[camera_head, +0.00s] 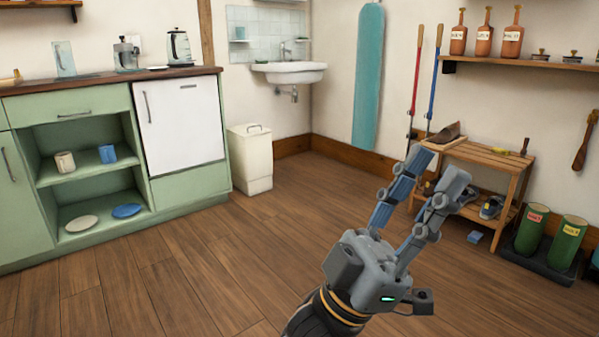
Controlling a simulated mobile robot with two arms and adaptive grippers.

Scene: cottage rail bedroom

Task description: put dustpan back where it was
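I cannot make out a dustpan for certain. A dark brown wedge-shaped thing (446,132) lies on the left end of the wooden bench (484,154); I cannot tell whether it is a dustpan or a shoe. A red-handled long tool (417,80) and a blue-handled long tool (436,80) stand against the wall behind it, their lower ends partly hidden. My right gripper is out of view.
Shoes (491,207) sit on the bench's lower level, and a small blue block (475,237) lies on the floor. A cream bin (250,160) stands beside the green cabinet (75,180). The middle floor is clear.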

